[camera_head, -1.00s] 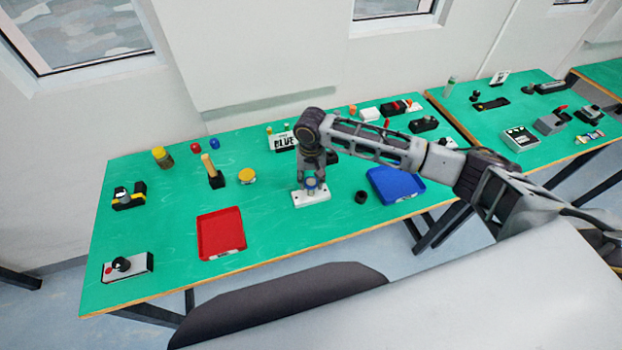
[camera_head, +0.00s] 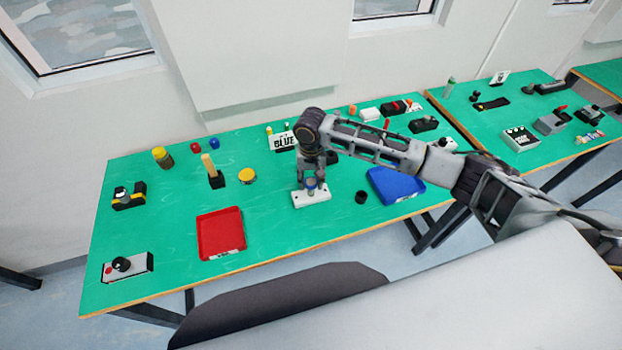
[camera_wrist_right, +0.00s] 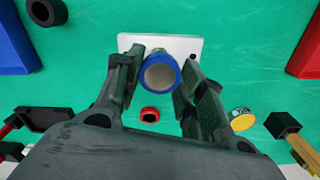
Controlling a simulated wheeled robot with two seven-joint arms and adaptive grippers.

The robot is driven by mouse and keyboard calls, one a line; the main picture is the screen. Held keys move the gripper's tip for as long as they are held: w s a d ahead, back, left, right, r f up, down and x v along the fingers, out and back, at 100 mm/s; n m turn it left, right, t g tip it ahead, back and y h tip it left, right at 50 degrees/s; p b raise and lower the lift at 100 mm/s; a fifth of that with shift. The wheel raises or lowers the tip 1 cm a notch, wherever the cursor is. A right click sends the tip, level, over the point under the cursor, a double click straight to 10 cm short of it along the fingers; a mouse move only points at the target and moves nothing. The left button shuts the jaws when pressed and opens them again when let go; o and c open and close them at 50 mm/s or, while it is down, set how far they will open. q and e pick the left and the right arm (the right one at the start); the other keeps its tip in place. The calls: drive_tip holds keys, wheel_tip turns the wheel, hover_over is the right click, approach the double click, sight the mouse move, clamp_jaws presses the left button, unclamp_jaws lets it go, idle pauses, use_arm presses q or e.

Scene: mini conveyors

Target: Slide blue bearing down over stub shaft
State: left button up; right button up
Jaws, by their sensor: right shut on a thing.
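The blue bearing (camera_wrist_right: 152,88) is a blue ring between the fingers of my right gripper (camera_wrist_right: 163,62) in the wrist view. A round grey-tan face fills its middle; I cannot tell for certain whether this is the stub shaft's top. The white base block (camera_wrist_right: 188,45) lies beneath, partly covered by the ring and fingers. In the head view my right gripper (camera_head: 311,182) points down, shut on the bearing, over the white base (camera_head: 322,195). How far down the ring sits is hidden. My left gripper is not in view.
A blue tray (camera_head: 396,185) lies right of the base, with a black ring (camera_head: 361,197) between them. A red tray (camera_head: 221,233) lies to the left, near a yellow round piece (camera_head: 247,176) and a wooden post (camera_head: 209,165).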

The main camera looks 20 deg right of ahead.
drive_tip(key=shift+f, duration=1.3)
idle(0.5)
drive_tip(key=o, duration=1.1)
drive_tip(key=shift+r, duration=0.1)
drive_tip(key=shift+r, duration=5.95)
drive_tip(key=shift+s+f, duration=0.1)
drive_tip(key=shift+s, duration=0.05)
